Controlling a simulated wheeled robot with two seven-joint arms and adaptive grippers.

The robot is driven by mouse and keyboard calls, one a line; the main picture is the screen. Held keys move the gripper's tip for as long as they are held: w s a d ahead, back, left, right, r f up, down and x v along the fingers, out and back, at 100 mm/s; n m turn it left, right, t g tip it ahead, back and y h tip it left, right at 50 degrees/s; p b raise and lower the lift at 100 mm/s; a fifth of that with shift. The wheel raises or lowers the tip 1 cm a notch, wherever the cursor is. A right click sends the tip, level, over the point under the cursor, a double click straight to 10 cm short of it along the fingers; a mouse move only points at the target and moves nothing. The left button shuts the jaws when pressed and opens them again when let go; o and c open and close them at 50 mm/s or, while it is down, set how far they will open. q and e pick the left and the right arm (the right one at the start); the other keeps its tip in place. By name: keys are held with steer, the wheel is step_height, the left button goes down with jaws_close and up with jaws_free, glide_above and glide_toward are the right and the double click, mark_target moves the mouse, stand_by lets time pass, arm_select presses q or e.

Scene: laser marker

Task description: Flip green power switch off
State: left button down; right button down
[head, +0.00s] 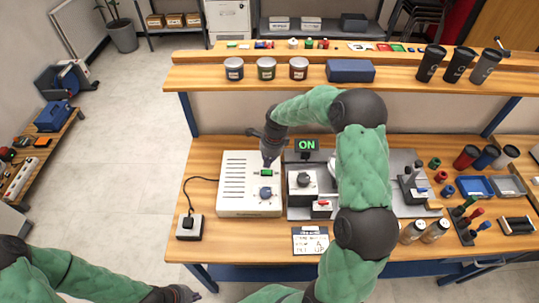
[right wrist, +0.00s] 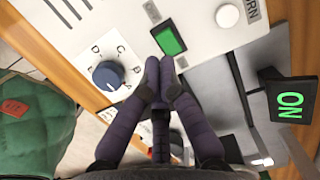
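The green power switch (head: 266,173) is on the top face of a white box (head: 233,200) on the workbench. In the right wrist view the switch (right wrist: 169,40) is a lit green rectangle in a dark frame. My right gripper (head: 268,163) is over the box at the switch. In the right wrist view its fingertips (right wrist: 160,66) are together and empty, right by the switch's edge; I cannot tell whether they touch it. A small display reads ON in green (head: 307,145). My left gripper (head: 184,294) is low at the picture's bottom, away from the bench; its fingers are unclear.
A blue knob (head: 265,193) sits near the switch on the same box. A grey machine with a black knob (head: 303,180) stands to the right. A black plug block (head: 189,226) lies left. A shelf with cans (head: 266,68) runs behind my right arm.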

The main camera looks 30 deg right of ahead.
mark_target(265, 173)
steer(key=shift+w+a+f+b, duration=0.1)
steer(key=shift+a+f+b, duration=0.05)
steer(key=shift+f, duration=0.9)
steer(key=shift+w+a+f+b, duration=0.1)
steer(key=shift+a+f+b, duration=0.05)
steer(key=shift+f, duration=0.9)
steer(key=shift+f, duration=0.1)
